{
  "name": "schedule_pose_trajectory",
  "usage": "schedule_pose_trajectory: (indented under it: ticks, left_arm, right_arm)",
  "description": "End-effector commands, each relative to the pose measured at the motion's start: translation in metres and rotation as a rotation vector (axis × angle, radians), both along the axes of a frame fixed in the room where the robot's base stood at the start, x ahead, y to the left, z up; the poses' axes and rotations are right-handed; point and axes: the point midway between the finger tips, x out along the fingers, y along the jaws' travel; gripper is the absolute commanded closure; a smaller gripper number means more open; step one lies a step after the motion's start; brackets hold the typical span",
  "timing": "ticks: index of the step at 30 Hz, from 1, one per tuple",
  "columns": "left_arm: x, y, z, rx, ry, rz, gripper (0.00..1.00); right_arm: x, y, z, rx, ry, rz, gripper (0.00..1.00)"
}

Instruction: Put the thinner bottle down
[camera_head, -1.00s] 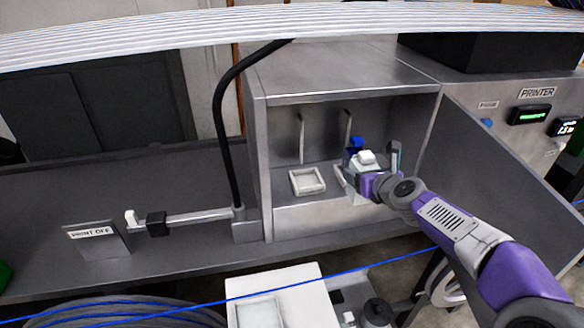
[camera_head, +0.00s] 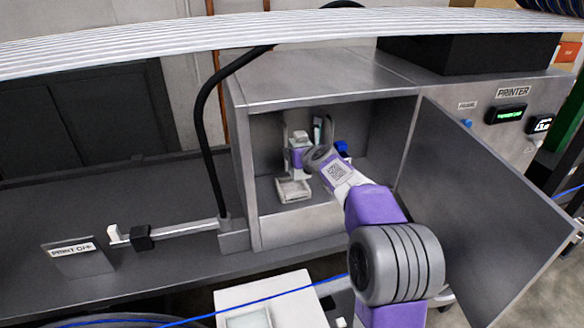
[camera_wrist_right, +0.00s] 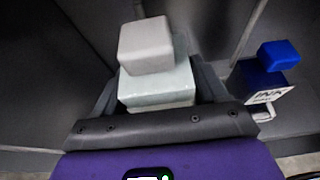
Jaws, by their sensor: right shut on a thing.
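A pale bottle with a light grey square cap (camera_wrist_right: 145,45) sits between the fingers of my right gripper (camera_wrist_right: 158,88), which is shut on it. In the head view my right gripper (camera_head: 300,150) is inside the open cabinet, over the small pale square tray (camera_head: 293,191) on its floor. The held bottle (camera_head: 300,136) looks upright there, partly hidden by the gripper; I cannot tell whether its base touches the tray. A blue-capped bottle with an INK label (camera_wrist_right: 268,80) stands to the right, mostly behind my wrist in the head view (camera_head: 341,147). My left gripper is out of view.
The metal cabinet (camera_head: 320,85) has its door (camera_head: 480,200) swung open to the right. Its side walls flank my arm closely. A lever (camera_head: 170,232) and a PRINT OFF plate (camera_head: 78,255) are left of it. A black hose (camera_head: 203,130) runs up outside.

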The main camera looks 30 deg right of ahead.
Motion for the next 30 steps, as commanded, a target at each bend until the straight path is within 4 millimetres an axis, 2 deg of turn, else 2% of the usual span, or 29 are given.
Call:
schedule_pose_trajectory:
  ticks: [1, 4, 13, 26, 30]
  left_arm:
    - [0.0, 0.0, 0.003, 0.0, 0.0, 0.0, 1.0]
    - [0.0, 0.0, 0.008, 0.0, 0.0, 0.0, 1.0]
    - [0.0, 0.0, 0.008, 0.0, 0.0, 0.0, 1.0]
    - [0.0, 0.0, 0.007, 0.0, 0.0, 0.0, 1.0]
    - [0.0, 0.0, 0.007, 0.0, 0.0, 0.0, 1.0]
  right_arm:
    - [0.012, 0.003, 0.002, -0.005, 0.0, 0.0, 0.73]
    - [0.032, 0.008, 0.002, -0.004, 0.0, 0.001, 0.73]
    - [0.029, 0.005, -0.025, 0.003, 0.0, -0.004, 0.73]
    - [0.029, 0.006, -0.039, 0.003, -0.002, -0.003, 0.73]
    - [0.029, 0.005, -0.053, 0.002, 0.002, -0.005, 0.73]
